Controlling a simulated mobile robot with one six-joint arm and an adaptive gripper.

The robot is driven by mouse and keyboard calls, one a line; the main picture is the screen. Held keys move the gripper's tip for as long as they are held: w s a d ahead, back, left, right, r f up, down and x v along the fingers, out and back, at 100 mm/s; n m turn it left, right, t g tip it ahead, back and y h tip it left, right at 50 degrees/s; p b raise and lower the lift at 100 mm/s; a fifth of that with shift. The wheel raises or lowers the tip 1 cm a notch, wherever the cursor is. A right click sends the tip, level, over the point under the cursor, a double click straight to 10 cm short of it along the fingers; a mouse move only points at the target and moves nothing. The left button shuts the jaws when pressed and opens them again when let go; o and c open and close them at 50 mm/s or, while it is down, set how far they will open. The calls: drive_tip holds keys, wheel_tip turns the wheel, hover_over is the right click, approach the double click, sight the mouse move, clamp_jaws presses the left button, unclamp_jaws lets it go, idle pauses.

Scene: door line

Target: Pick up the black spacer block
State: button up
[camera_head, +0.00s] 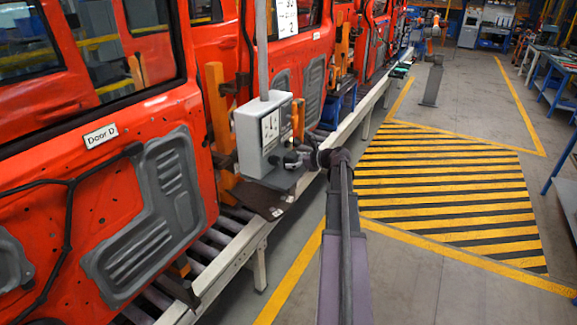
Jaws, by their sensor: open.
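My gripper (280,160) is at the end of my dark arm, in front of the lower right part of a grey box (258,140) with a dial panel. The gripper is small and dark here; its jaws are open, and I see nothing clearly between them. I cannot make out a black spacer block for certain. A dark flat piece (252,196) lies below the box on the edge of the line, with small pale bits on its right side. My gripper and arm may hide things behind them.
Red vehicle doors, one labelled Door D (101,136), stand along the left on a roller conveyor with a pale rail (215,275). Orange posts (216,125) rise between them. A yellow-striped floor area (440,190) at the right is clear. Blue workbenches (550,80) stand far right.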

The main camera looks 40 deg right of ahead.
drive_tip(key=shift+w+a+f, duration=0.15)
drive_tip(key=shift+w+a, duration=0.05)
drive_tip(key=shift+w, duration=0.25)
drive_tip(key=c, duration=1.2)
